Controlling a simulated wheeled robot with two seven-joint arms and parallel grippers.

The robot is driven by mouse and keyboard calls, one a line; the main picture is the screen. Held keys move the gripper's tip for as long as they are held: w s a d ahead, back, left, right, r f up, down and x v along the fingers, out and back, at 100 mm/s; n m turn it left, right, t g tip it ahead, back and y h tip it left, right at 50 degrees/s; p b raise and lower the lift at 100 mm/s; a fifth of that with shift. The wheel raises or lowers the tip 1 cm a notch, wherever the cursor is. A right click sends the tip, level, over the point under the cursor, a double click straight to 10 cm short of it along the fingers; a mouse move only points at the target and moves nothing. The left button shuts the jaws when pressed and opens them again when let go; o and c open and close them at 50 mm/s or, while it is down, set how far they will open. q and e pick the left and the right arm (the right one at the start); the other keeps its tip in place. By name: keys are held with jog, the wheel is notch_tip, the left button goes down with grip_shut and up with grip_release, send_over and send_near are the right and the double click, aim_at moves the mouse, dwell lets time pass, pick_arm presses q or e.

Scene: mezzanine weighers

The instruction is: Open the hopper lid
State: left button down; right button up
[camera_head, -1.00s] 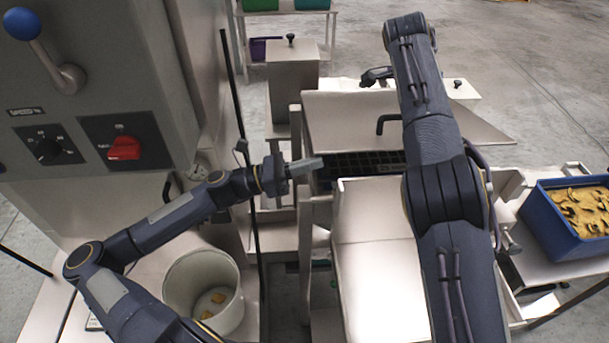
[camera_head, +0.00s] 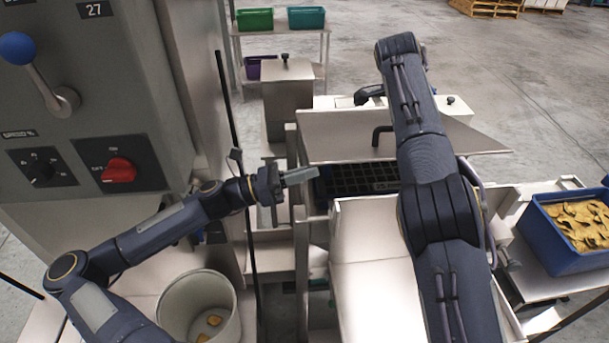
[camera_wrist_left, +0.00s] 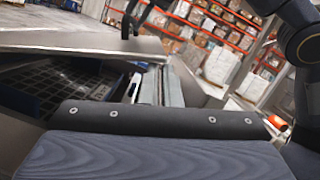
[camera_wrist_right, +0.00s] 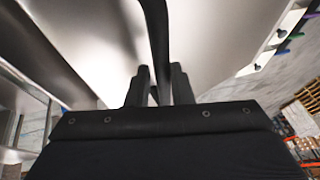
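The hopper lid (camera_head: 335,133) is a pale metal panel tilted up at the back of the hopper (camera_head: 375,222), with a black grid (camera_head: 362,179) showing in the opening below it. Its black bent handle (camera_head: 382,135) runs behind my right arm in the head view. In the right wrist view the handle (camera_wrist_right: 156,45) passes between the fingers of my right gripper (camera_wrist_right: 161,85), which look shut on it. The head view hides these fingers. My left gripper (camera_head: 300,176) is empty, its fingers together, at the left side of the opening; they also show in the left wrist view (camera_wrist_left: 162,85).
A control cabinet (camera_head: 85,130) with a red switch and a blue-knobbed lever stands at left. A white bucket (camera_head: 175,310) holds a few yellow pieces below my left arm. A blue bin (camera_head: 550,245) of yellow pieces stands at right. Open floor lies behind.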

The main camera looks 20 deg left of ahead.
jog(key=o, duration=0.4)
jog(key=shift+d+f, duration=0.1)
jog(key=shift+f, duration=0.4)
jog(key=shift+r, duration=0.15)
jog(key=shift+r, duration=0.15)
